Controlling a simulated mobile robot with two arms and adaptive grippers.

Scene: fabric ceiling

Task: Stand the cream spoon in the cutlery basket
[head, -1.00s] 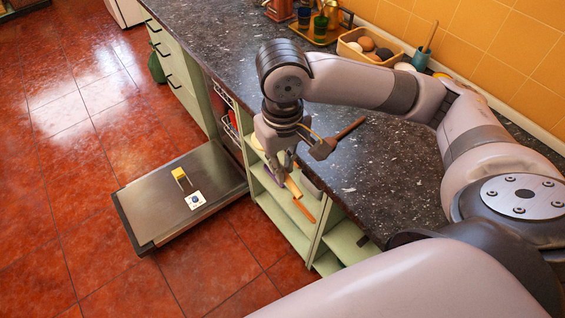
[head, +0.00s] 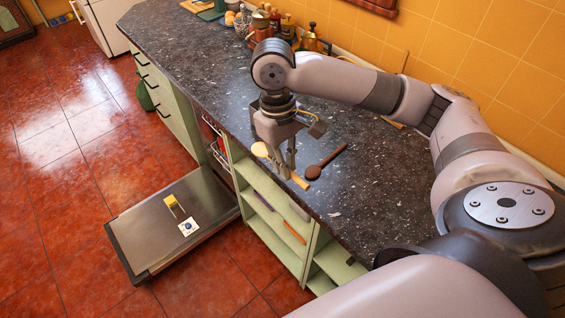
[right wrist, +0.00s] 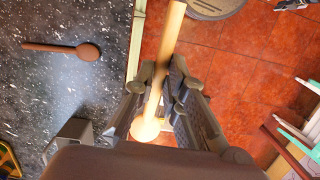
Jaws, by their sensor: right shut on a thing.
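The cream spoon (head: 260,149) is held in my right gripper (head: 285,173), by the front edge of the dark worktop. Its round bowl points to the far left and its handle end to the near right. In the right wrist view the spoon (right wrist: 170,35) runs between the closed fingers (right wrist: 163,85), with its bowl at the bottom. It is roughly level, not upright. I cannot make out the cutlery basket. The open dishwasher (head: 215,150) shows a rack edge, partly hidden by the cabinet. My left gripper is out of view.
A brown spoon (head: 314,171) lies on the worktop (head: 375,185). Bottles and jars stand at the back. Green shelves (head: 268,215) are below.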

